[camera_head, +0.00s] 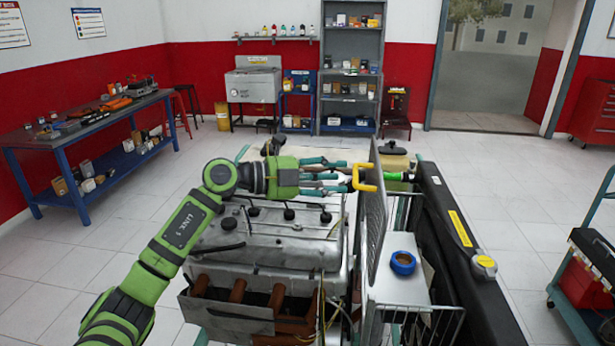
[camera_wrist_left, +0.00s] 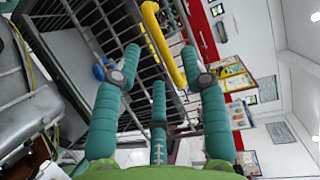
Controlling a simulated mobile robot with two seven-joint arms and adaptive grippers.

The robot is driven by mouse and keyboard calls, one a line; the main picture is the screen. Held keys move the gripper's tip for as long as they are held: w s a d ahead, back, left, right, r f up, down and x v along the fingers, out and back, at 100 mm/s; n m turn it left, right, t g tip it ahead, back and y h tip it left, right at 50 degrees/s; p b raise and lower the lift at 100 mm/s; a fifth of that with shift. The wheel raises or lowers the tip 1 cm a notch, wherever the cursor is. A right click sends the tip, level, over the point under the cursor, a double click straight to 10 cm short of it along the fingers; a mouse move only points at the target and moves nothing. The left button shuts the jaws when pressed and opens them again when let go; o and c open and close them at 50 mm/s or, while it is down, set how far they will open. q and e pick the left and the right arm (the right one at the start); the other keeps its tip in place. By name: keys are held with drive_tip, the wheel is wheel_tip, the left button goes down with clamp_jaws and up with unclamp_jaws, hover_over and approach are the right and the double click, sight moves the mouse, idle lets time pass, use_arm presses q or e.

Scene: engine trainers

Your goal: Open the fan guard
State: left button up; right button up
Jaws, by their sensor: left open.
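The fan guard (camera_head: 374,215) is an upright grey wire-mesh panel between the engine and the dark radiator. I see it almost edge-on in the head view, so I cannot tell its exact angle. Its yellow handle (camera_head: 366,178) sticks out toward the engine side. My left gripper (camera_head: 345,177) reaches over the engine from the left, with its teal fingers open and their tips close to the handle. In the left wrist view the yellow handle (camera_wrist_left: 163,45) shows between the spread fingers (camera_wrist_left: 158,70), with the mesh behind. Contact cannot be told. My right gripper is not in view.
The engine (camera_head: 265,240) lies under my left arm. The dark radiator (camera_head: 450,250) stands right of the guard. A blue tape roll (camera_head: 403,262) sits on a light plate between them. A workbench (camera_head: 90,130) is at left, a cart (camera_head: 590,270) at right.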

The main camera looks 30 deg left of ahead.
use_arm(q)
drive_tip(key=v, duration=0.7)
idle(0.4)
